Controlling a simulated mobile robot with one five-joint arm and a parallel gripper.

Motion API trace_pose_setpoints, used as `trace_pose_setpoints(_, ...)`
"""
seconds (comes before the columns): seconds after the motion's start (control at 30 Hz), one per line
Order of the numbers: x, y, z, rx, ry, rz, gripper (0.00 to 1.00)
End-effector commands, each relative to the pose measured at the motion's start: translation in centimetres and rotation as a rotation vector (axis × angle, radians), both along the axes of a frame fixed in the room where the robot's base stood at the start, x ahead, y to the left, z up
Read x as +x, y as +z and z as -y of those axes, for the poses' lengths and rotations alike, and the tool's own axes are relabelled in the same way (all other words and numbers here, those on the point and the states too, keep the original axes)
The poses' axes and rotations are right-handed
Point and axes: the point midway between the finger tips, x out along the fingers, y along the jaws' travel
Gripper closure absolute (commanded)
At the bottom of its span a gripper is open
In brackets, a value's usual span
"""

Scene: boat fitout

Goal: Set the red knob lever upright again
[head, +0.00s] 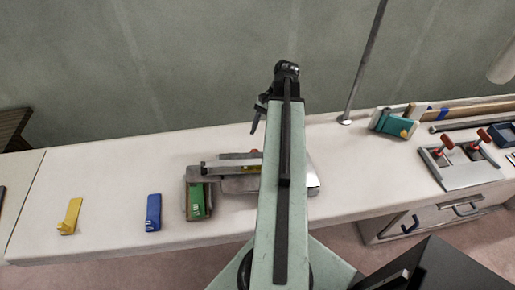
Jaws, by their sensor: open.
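Two red knob levers stand on a grey metal plate (474,175) at the right end of the bench. The left red knob (447,141) and the right red knob (485,135) both appear up and to the right of their dark slots. From this angle I cannot tell how far either leans. My gripper (258,117) is at the end of my raised arm, over the middle of the bench near the wall, well left of the levers. It is open, small in view and partly hidden by my arm; I see nothing held in it.
A grey device (240,185) with a green block (197,199) is partly behind my arm. Blue (153,212) and yellow (70,216) pieces lie left.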

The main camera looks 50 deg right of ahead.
Motion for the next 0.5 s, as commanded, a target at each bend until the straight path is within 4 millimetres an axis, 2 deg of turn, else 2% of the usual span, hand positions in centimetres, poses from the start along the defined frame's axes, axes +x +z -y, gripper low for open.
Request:
trace_pose_setpoints(0.17,-0.1,-0.3,0.0,0.001,-0.004,-0.001,0.46)
trace_pose_setpoints(0.27,0.0,-1.2,-0.3,0.001,-0.003,0.000,0.46)
trace_pose_setpoints(0.5,0.2,-5.2,-1.9,0.000,0.000,0.000,0.46)
